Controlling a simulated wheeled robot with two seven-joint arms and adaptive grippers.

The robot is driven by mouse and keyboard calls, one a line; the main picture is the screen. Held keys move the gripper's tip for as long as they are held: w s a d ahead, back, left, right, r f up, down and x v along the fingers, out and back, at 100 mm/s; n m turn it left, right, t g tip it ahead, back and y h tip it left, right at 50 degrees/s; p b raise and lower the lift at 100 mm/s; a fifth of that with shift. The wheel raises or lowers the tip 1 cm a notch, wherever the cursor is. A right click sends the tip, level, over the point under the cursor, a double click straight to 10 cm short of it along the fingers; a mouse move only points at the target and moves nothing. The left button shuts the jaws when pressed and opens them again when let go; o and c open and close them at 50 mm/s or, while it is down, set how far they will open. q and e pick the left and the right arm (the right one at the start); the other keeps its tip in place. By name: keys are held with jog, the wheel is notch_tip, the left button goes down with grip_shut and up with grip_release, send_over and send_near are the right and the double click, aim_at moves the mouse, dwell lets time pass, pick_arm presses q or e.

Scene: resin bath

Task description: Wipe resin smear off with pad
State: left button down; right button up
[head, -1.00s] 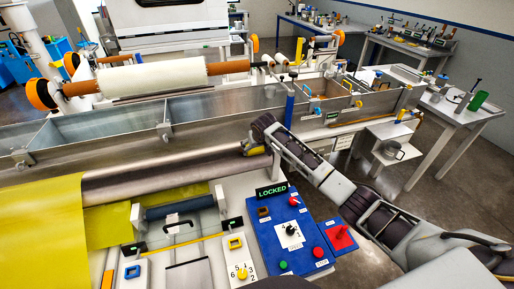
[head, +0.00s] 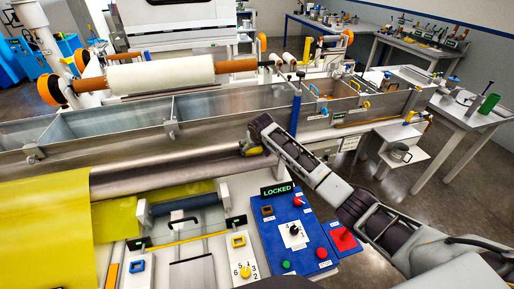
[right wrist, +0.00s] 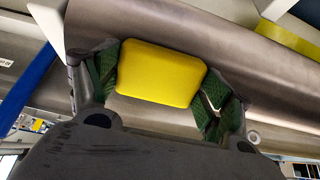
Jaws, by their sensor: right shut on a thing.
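My right gripper (head: 254,146) is shut on a yellow pad (right wrist: 160,73), which sits between its two dark green-faced fingers in the right wrist view. In the head view the pad (head: 252,151) is small, at the right end of the long grey metal roller (head: 175,164). The roller (right wrist: 215,35) also passes close behind the pad in the right wrist view; I cannot tell whether they touch. I cannot make out a resin smear in either view. My left gripper is not in view.
A yellow sheet (head: 45,230) hangs over the roller's left part. A long metal trough (head: 215,108) runs behind it. A blue upright handle (head: 297,105) stands close behind the gripper.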

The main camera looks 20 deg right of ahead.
jog(key=shift+s+a, duration=0.1)
jog(key=shift+a, duration=0.25)
jog(key=shift+a, duration=1.85)
jog(key=shift+d+r, duration=0.1)
jog(key=shift+v, duration=2.95)
jog(key=shift+v, duration=1.5)
